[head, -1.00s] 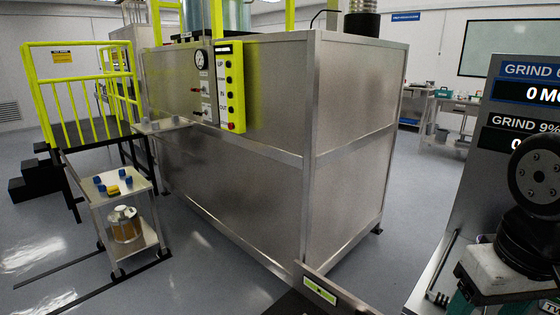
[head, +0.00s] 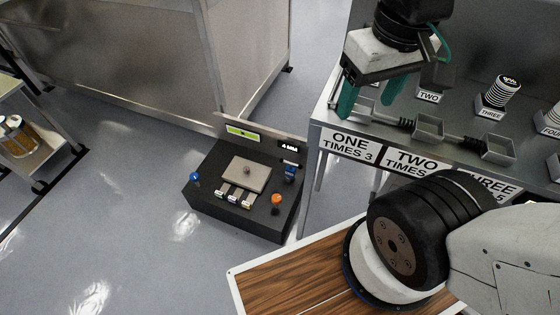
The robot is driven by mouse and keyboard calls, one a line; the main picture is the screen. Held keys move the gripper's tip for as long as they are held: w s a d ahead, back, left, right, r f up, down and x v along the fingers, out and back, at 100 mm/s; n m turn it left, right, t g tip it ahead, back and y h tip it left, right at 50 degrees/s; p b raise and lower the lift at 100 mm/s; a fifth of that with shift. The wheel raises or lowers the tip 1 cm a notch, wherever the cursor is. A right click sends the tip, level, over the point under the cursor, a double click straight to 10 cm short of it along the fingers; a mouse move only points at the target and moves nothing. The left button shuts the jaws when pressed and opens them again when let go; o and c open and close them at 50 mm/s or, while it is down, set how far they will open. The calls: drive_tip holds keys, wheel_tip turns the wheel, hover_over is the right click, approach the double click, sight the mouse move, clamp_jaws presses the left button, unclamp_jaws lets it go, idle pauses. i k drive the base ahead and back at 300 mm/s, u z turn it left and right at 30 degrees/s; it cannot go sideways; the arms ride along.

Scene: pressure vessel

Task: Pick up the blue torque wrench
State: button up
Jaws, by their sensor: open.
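I cannot pick out a blue torque wrench for certain in the head view. A small blue item (head: 290,172) stands at the right end of a black box-shaped station (head: 232,212) on the floor, too small to tell what it is. A round blue piece (head: 195,177) sits at the station's left edge. My gripper (head: 366,110) has teal fingers spread apart over the front left of the grey bench, to the right of and higher in the picture than the station. Nothing shows between the fingers.
The grey bench (head: 330,108) carries small open trays (head: 428,127) and labelled stacks (head: 498,92). The station also holds a grey plate (head: 247,172) and an orange knob (head: 276,198). A metal cabinet (head: 170,55) stands behind; a cart (head: 40,145) is at left. Floor between is clear.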

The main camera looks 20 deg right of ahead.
sight(289, 172)
drive_tip(key=u, duration=2.2)
drive_tip(key=i, duration=1.25)
drive_tip(key=z, duration=3.3)
drive_tip(key=i, duration=0.5)
drive_tip(key=z, duration=0.05)
